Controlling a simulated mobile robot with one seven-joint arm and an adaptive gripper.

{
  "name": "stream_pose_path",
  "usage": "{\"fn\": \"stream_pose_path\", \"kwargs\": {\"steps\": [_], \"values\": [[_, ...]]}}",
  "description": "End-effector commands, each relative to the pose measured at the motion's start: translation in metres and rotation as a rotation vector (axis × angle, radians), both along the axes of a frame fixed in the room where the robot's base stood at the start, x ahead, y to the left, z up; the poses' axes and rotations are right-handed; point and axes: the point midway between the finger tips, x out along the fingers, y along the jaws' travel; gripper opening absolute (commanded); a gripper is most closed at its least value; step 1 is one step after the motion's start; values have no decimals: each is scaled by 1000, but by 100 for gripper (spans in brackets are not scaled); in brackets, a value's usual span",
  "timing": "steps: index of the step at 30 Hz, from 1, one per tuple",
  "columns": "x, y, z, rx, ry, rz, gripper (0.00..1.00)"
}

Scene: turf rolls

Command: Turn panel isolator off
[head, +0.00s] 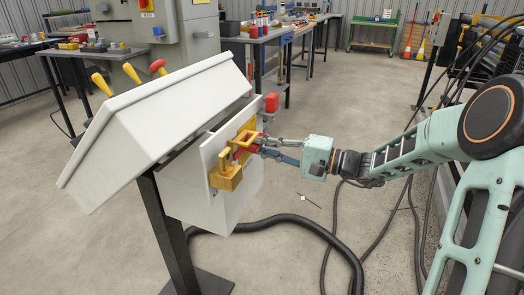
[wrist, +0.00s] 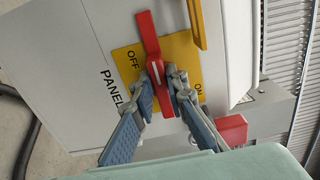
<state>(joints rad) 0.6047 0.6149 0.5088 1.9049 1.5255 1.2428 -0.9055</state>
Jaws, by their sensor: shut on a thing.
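The panel isolator has a red handle (wrist: 148,35) on a yellow plate (wrist: 126,55) marked OFF and ON, with PANEL lettered beside it on a pale box (wrist: 70,50). The handle lies as a long bar between the OFF and ON marks, with a white line on it. I cannot tell firmly which mark it points to. My gripper (wrist: 165,88) is shut on the handle, with a blue-padded finger on each side near its middle. In the head view my gripper (head: 262,147) reaches the box front from the right, and its fingers partly hide the handle.
A yellow bracket (head: 228,178) sticks out near the handle. A black hose (head: 290,222) lies on the floor below.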

Motion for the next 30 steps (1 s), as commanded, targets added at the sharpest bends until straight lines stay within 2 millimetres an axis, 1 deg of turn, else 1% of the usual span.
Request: {"fn": "stream_pose_path", "kwargs": {"steps": [14, 15, 19, 27, 30], "values": [[0, -1, -1, -7, -14, -1, 0], [0, -1, -1, -7, -13, -1, 15], [0, -1, -1, -7, -13, -1, 29], [0, -1, 0, -6, -13, 0, 30], [-1, -5, 0, -6, -13, -2, 30]]}}
